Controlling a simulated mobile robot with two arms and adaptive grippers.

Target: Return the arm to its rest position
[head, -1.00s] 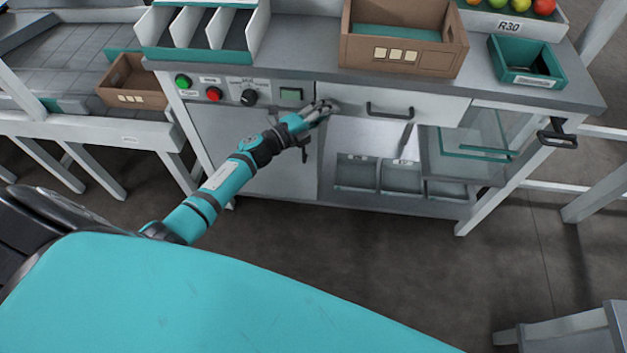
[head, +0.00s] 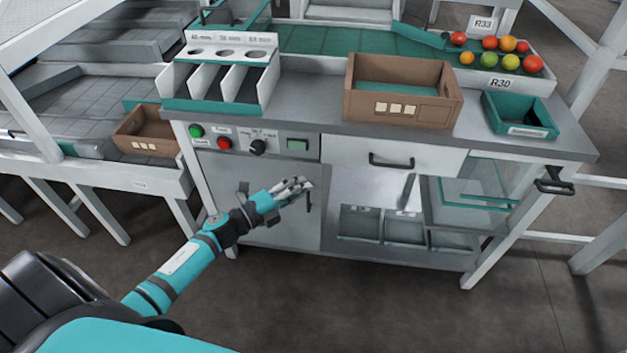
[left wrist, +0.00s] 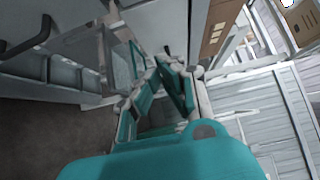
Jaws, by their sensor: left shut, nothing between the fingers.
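My left arm reaches in from the left in the head view. Its left gripper (head: 303,186) is shut and empty, in front of the bench's grey cabinet door (head: 278,215), below the control panel. I cannot tell whether it touches the door. In the left wrist view the fingers of the left gripper (left wrist: 165,68) point away from the camera, with nothing between them. My right gripper is not in view.
A drawer (head: 393,156) with a dark handle is right of the gripper. Open shelves with grey bins (head: 404,229) lie below. The floor in front is clear.

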